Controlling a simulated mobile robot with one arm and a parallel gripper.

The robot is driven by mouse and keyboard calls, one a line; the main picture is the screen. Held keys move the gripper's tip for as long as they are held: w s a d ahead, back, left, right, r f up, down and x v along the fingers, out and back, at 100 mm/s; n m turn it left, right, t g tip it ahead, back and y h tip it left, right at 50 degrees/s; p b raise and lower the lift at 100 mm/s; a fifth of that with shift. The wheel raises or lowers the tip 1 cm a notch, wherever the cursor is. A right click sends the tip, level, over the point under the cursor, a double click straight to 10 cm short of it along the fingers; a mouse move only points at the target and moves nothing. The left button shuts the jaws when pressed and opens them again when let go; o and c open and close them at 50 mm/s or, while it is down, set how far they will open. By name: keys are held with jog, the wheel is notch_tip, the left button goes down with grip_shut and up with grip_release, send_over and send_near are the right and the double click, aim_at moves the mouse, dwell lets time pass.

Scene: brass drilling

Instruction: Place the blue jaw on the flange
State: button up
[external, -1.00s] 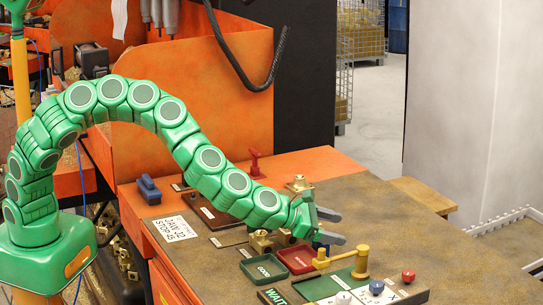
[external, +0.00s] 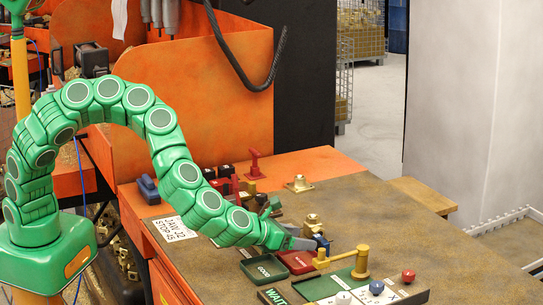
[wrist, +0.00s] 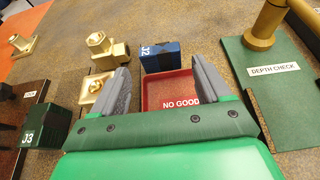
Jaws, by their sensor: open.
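The blue jaw (external: 321,244), a small block, stands on the bench beside the red tray. In the wrist view the blue jaw (wrist: 160,57) is labelled J2 and sits just beyond the gap between my fingertips, apart from them. My gripper (external: 300,241) is open and empty; its two grey fingers show in the wrist view (wrist: 161,68). A brass flange-like piece with a flat base (external: 299,184) sits farther back; it also shows at the wrist view's left (wrist: 24,45). A brass valve-like fitting (wrist: 106,50) stands left of the blue jaw. I cannot tell which piece is the flange.
The red NO GOOD tray (wrist: 168,90) lies under and between my fingers. A green J3 block (wrist: 47,125) is at left. A green depth-check plate with a yellow post (external: 361,262) stands at right, beside the green GOOD tray (external: 264,268). The bench's right rear is clear.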

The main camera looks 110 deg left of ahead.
aim_at(313, 256)
jog(key=shift+f+x, duration=0.1)
jog(key=shift+x, duration=1.25)
jog(key=shift+f+x, duration=0.15)
jog(key=shift+x, duration=1.2)
jog(key=shift+s, duration=0.1)
jog(key=c, duration=1)
jog(key=shift+r, duration=0.15)
